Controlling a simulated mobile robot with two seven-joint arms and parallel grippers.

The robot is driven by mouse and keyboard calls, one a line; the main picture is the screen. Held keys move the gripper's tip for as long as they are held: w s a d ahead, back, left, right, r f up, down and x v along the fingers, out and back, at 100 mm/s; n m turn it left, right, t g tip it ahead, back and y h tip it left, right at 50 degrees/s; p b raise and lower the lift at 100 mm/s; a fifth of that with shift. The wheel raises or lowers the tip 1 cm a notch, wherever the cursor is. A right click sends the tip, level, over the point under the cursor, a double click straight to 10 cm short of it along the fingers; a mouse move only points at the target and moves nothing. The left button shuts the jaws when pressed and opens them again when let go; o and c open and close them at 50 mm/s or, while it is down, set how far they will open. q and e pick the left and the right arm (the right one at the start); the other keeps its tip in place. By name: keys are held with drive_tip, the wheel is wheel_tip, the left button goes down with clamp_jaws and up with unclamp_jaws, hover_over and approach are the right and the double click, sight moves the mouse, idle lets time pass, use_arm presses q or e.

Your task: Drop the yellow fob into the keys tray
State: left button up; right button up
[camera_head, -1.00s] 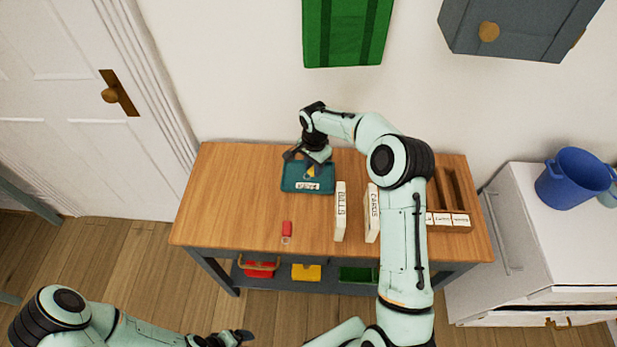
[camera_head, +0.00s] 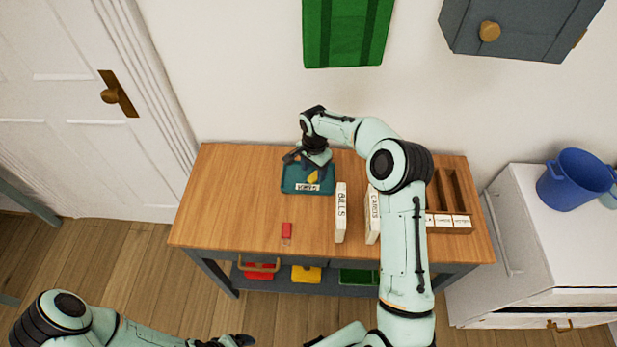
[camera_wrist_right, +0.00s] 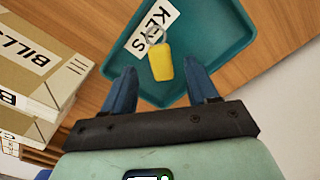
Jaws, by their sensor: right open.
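The yellow fob (camera_head: 313,177) is at the teal keys tray (camera_head: 287,180), within its outline. In the right wrist view the fob (camera_wrist_right: 161,62) has its metal ring over the KEYS label, clear of both fingers, and seems to lie on the tray floor. My right gripper (camera_head: 309,165) is open just above the tray. In the right wrist view its two blue fingers (camera_wrist_right: 157,78) stand apart on either side of the fob. My left gripper (camera_head: 228,341) is at the bottom edge, away from the table, and its jaws are unclear.
A red fob (camera_head: 286,231) lies on the tabletop in front of the tray. White BILLS (camera_head: 341,213) and CARDS (camera_head: 372,215) holders stand to the right, near my right arm. A wooden compartment box (camera_head: 449,221) sits farther right. The table's left part is clear.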

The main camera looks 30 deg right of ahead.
wheel_tip(320, 180, up, 12)
drive_tip(key=shift+r+p, duration=0.25)
drive_tip(key=shift+p, duration=0.15)
idle(0.3)
